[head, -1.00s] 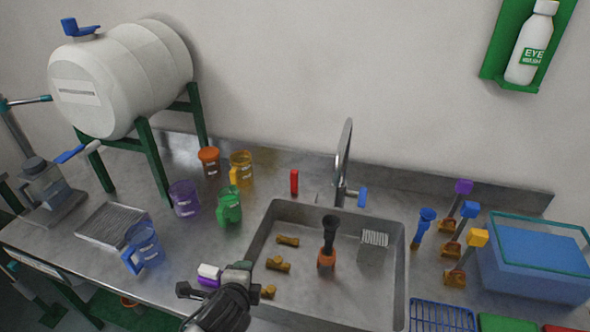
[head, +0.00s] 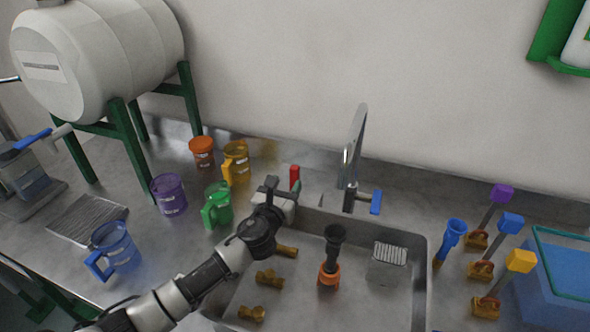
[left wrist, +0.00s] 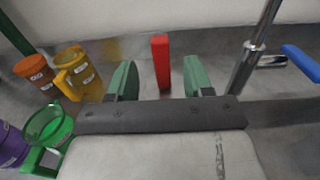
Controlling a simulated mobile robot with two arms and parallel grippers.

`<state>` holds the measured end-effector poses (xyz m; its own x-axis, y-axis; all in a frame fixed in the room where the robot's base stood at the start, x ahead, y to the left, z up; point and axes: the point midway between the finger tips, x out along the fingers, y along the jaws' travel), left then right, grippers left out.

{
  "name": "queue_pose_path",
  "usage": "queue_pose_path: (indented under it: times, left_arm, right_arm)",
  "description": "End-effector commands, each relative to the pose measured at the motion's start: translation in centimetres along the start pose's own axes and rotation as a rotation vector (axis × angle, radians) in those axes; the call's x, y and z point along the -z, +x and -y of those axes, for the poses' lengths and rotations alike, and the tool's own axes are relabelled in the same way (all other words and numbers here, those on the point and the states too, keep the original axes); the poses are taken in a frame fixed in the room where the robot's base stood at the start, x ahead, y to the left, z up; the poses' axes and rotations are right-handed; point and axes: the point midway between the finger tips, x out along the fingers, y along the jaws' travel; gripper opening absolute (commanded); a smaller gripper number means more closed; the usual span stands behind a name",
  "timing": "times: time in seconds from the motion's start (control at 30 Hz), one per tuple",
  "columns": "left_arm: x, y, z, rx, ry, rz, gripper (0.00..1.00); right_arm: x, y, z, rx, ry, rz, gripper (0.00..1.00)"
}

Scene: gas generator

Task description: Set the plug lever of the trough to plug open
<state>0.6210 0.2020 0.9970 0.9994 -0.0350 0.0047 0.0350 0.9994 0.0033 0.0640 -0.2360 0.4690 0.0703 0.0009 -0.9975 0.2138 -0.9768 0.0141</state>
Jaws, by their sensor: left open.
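The trough (head: 420,270) is a steel sink set in the counter. A small upright red lever (head: 294,178) stands behind its back left corner, left of the tap; I take it to be the plug lever. My left gripper (head: 283,187) is at the back left corner of the trough, just in front of the red lever. In the left wrist view its green fingers (left wrist: 155,80) are open, with the red lever (left wrist: 160,62) showing between and beyond them. I cannot tell whether they touch it. My right gripper is not in view.
The tap (head: 353,155) with its blue handle (head: 376,201) stands right of the lever. Green (head: 217,204), yellow (head: 236,162), orange (head: 202,152) and purple (head: 168,194) jugs stand to the left. Brass fittings and a black-and-orange tool (head: 331,260) are in the trough.

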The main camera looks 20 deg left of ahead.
Motion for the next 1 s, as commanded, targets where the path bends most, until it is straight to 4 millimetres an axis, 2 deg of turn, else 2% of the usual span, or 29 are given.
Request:
queue_pose_path:
  times: [0.07, 0.17, 0.33, 0.47, 0.8, 0.87, 1.0]
  left_arm:
    - [-0.2, 1.7, 0.0, -0.002, -0.002, 0.001, 0.51]
    - [-0.1, 3.4, 0.0, -0.002, -0.003, 0.001, 0.51]
    - [0.0, 5.6, 0.0, -0.001, -0.003, 0.0, 0.51]
    - [0.0, 6.5, 0.0, -0.001, -0.003, 0.0, 0.51]
    - [0.0, 6.8, 0.0, -0.001, -0.003, -0.001, 0.51]
    - [0.0, 6.8, 0.0, -0.001, -0.003, -0.001, 0.43]
    - [0.0, 6.8, 0.0, -0.001, -0.003, -0.001, 0.22]
  right_arm:
    - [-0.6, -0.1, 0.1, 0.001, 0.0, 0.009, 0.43]
    - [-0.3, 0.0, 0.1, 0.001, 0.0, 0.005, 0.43]
    - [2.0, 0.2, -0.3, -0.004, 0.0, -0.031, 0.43]
    - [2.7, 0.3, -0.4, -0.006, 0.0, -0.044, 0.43]
    - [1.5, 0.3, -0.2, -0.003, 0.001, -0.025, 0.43]
    - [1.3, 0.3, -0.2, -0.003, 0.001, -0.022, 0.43]
    - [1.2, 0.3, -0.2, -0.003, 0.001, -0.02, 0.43]
